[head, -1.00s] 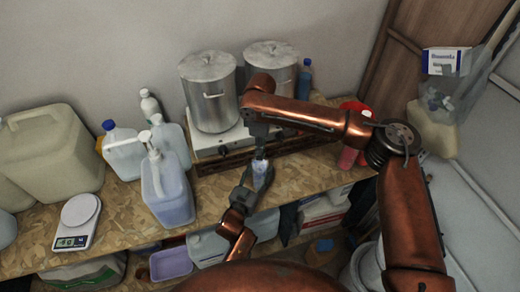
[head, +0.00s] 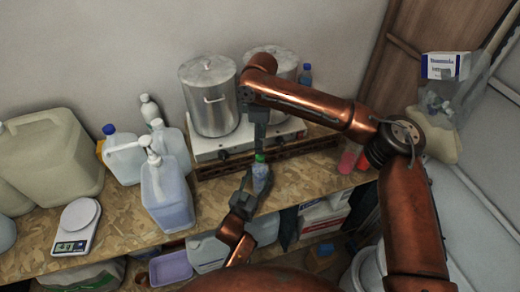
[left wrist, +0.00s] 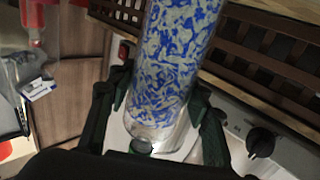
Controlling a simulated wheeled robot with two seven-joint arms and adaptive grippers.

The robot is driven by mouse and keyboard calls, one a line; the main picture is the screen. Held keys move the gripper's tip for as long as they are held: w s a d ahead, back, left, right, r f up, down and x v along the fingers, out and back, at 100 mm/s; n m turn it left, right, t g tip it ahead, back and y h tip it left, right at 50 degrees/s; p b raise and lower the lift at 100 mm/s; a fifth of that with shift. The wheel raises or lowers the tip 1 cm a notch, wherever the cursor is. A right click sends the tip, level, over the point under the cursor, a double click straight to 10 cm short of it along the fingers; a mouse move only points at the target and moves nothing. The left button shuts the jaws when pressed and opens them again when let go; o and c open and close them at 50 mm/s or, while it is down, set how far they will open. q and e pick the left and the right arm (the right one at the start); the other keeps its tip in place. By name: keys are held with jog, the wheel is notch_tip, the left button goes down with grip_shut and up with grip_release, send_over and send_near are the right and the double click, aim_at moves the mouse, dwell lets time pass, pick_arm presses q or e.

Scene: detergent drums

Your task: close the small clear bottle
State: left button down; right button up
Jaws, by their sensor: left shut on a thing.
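The small clear bottle (head: 262,172) stands upright above the front edge of the bench, held by my left gripper (head: 252,183). Its body, with a blue and pale mottled pattern, fills the middle of the left wrist view (left wrist: 178,60), between the two dark fingers of my left gripper (left wrist: 160,105). A green cap (head: 260,157) shows at the bottle's top; it also shows at the neck in the left wrist view (left wrist: 141,146). I cannot tell whether it is tight. My right gripper (head: 261,146) points down just above the cap; its fingers are too small to read.
Two steel pots (head: 210,95) stand on a white stove (head: 215,145) behind the bottle. A pump bottle (head: 167,195), jugs and a scale (head: 76,228) stand to the left. A pink bottle (head: 349,157) is to the right, partly behind my right arm.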

jog(key=shift+r, duration=2.2)
pick_arm(q)
jog(key=c, duration=0.9)
grip_release()
jog(key=shift+c, duration=0.2)
jog(key=shift+s, duration=0.1)
jog(key=v, duration=1.1)
jog(key=shift+s+a, duration=0.25)
jog(key=shift+s, duration=0.1)
